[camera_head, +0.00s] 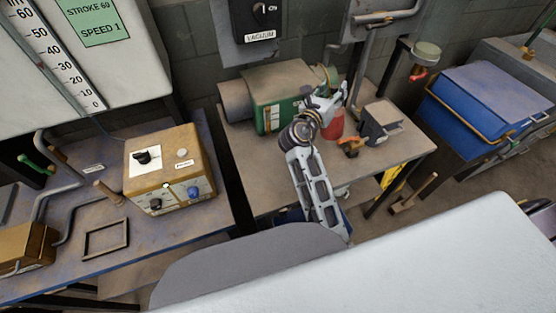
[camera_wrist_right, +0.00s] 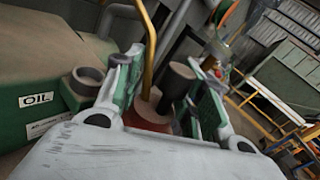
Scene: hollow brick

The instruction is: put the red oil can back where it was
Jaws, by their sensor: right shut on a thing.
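The red oil can (camera_head: 334,125) is at the middle bench, just right of the green machine. My right gripper (camera_head: 322,106) is shut on the can and covers its upper part. In the right wrist view the fingers (camera_wrist_right: 166,85) stand on both sides of the can. Its reddish body (camera_wrist_right: 148,117) and thin brass spout (camera_wrist_right: 149,50) show between them. I cannot tell whether the can's base touches the bench top. My left gripper is not in view.
The green machine (camera_head: 272,92) bears an OIL label (camera_wrist_right: 36,99) and a filler neck (camera_wrist_right: 87,78) close to the gripper. A grey block-like device (camera_head: 381,122) and a small brass valve (camera_head: 350,147) are to the right. The bench's front (camera_head: 265,180) is clear.

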